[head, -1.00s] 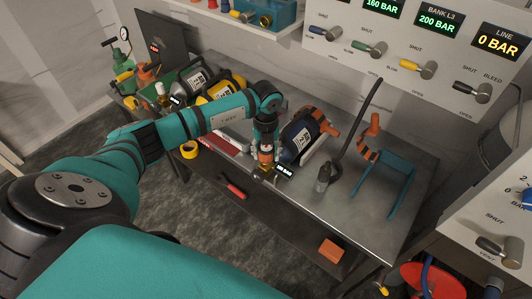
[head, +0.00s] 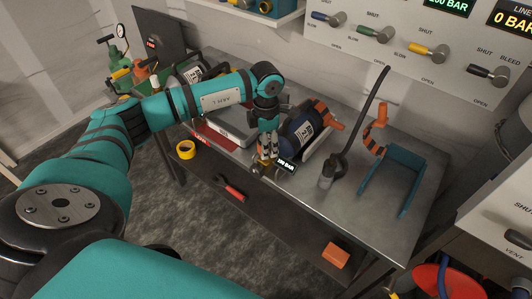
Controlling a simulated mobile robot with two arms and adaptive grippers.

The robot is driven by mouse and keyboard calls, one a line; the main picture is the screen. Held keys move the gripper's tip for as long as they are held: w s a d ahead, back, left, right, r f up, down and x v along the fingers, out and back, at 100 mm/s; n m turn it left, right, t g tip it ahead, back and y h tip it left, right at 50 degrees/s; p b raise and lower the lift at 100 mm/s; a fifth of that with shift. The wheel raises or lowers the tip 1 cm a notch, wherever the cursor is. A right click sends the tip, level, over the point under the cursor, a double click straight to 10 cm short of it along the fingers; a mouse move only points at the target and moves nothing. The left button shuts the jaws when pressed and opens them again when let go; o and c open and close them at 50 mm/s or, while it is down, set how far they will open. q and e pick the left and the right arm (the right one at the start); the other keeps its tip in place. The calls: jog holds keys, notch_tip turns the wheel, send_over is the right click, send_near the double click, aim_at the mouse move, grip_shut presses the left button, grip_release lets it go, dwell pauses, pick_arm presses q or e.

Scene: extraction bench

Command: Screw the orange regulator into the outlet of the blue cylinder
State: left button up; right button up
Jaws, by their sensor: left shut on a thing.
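The blue cylinder (head: 294,131), dark blue with orange trim and a white label, lies on the metal bench right of my left gripper. A small lit pressure display (head: 287,165) sits at its near end. My left gripper (head: 267,153) points down beside that end, shut on a small part that the fingers mostly hide. I take this part for the orange regulator; brass-coloured metal (head: 261,166) shows just below the fingertips. The outlet is hidden, and I cannot tell whether the part touches it or is threaded in. My right gripper is not in view.
A grey case (head: 233,128) and more cylinders (head: 188,75) are on the left. The valve panel (head: 400,38) is behind.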

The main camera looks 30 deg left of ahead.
pick_arm(q)
jog(key=m+b, duration=0.3)
jog(key=m, duration=0.4)
jog(key=shift+f, duration=0.2)
jog(key=m+b, duration=0.1)
jog(key=m, duration=0.2)
jog(key=shift+r+m+b, duration=0.15)
jog(key=shift+m+b, duration=0.2)
jog(key=shift+m, duration=0.55)
jog(key=o, duration=1.3)
jog(key=shift+o, duration=0.2)
